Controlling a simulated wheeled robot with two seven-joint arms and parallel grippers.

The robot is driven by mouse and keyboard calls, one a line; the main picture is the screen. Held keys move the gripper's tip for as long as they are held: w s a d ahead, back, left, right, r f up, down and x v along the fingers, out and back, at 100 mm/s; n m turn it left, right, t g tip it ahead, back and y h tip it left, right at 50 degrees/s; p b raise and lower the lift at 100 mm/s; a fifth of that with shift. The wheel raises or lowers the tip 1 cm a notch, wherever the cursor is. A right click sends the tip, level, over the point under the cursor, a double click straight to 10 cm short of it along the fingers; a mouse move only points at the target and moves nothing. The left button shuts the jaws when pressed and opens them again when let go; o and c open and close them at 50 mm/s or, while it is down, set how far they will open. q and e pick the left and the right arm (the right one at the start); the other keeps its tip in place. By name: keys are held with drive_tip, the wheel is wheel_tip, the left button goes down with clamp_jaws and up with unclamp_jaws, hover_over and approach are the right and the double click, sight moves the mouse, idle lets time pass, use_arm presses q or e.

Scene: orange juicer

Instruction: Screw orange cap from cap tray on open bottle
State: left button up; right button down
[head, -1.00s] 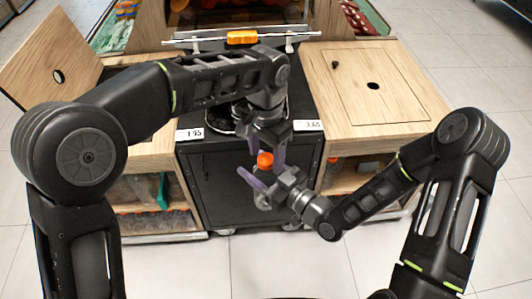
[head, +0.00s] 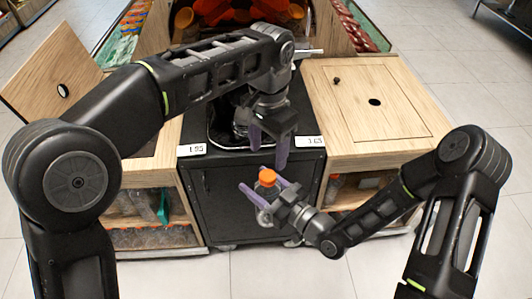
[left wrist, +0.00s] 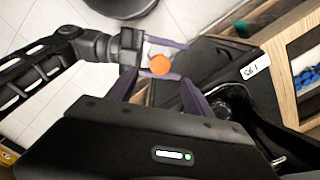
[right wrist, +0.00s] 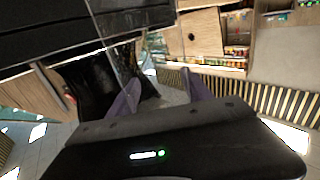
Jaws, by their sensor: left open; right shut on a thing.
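The orange cap (head: 267,176) sits at the top of a clear bottle (head: 264,216), which shows only faintly. I cannot tell how tightly the cap is seated. My right gripper (head: 264,190) is shut on the bottle just below the cap. My left gripper (head: 268,158) is open and empty just above the cap. In the left wrist view the cap (left wrist: 160,65) lies beyond the open left fingers (left wrist: 162,80), beside the right gripper's fingers. In the right wrist view the bottle is hard to make out between the right fingers (right wrist: 162,78). The cap tray cannot be made out.
A black cabinet (head: 225,200) stands behind the grippers. Wooden counters flank it, the right one (head: 372,100) with a round hole and a small knob. Shelves below hold bottles (head: 150,238). The juicer (head: 240,15) is at the back. The floor in front is clear.

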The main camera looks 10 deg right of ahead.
use_arm(q)
drive_tip(key=s+a+f+n+g+h, duration=0.1)
drive_tip(key=s+a+f+n+g, duration=0.1)
drive_tip(key=a+f, duration=0.45)
drive_tip(key=s+a+f+n+g+h, duration=0.15)
drive_tip(key=a+f, duration=0.25)
drive_tip(key=f, duration=0.5)
drive_tip(key=s+a+f+n+t+h, duration=0.15)
drive_tip(key=s+f, duration=0.25)
drive_tip(key=f, duration=0.5)
drive_tip(key=s+f+n, duration=0.3)
drive_tip(key=f, duration=0.6)
drive_tip(key=s+a+f+n+t, duration=0.2)
drive_tip(key=s+f+n, duration=0.2)
drive_tip(key=s, duration=0.5)
drive_tip(key=shift+s+f+t, duration=0.2)
drive_tip(key=shift+f+t, duration=0.2)
drive_tip(key=shift+f, duration=0.55)
drive_tip(key=shift+d, duration=0.1)
